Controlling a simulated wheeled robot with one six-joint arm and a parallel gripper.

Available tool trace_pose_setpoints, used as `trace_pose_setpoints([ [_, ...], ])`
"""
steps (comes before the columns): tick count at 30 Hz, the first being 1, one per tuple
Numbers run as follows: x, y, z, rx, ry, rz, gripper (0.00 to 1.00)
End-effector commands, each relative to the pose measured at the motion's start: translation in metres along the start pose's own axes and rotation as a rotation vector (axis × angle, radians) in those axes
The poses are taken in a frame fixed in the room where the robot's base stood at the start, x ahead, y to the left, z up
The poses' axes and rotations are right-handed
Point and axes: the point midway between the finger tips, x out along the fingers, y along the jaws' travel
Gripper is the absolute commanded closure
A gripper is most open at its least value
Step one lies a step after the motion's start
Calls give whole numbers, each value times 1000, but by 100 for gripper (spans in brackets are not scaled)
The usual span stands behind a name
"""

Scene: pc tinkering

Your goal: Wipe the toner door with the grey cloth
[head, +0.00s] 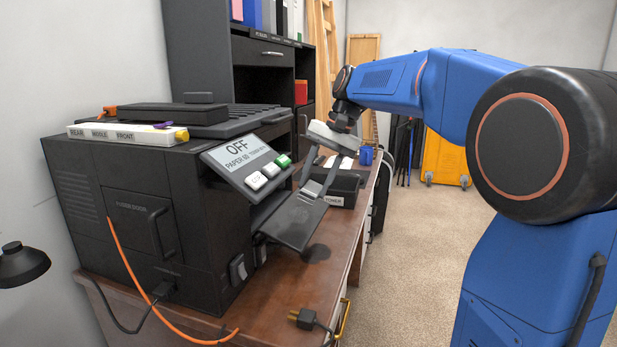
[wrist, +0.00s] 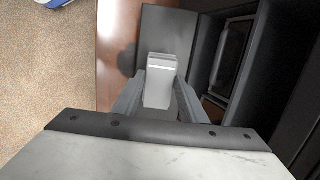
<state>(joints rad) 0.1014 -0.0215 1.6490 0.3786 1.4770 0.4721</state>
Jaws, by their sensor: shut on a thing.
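The black printer (head: 150,200) stands on the desk, with a dark flap (head: 292,224) folded down at its front. The flap looks like the toner door, but I see no label on it. It also shows in the wrist view (wrist: 165,22). My gripper (head: 312,190) is just above the flap, its fingers pointing down at it. In the wrist view my gripper (wrist: 160,100) is shut on a pale grey, block-like pad (wrist: 160,72), which appears to be the grey cloth. I cannot tell whether the pad touches the flap. The fingers hide its sides.
A tilted display panel (head: 242,160) reading OFF juts out above the flap. A black box labelled TONER (head: 345,190) stands behind on the desk (head: 310,280). A plug (head: 305,319) lies at the front edge. An orange cable (head: 130,265) hangs along the printer. Carpet to the right is open.

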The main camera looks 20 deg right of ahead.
Motion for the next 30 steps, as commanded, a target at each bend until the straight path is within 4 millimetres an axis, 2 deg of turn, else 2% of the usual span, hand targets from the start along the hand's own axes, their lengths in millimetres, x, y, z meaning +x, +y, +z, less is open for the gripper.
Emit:
trace_pose_setpoints([
  [16,54,0,-8,0,-1,1,94],
  [21,55,0,7,-1,0,0,94],
  [30,57,0,16,-1,0,0,94],
])
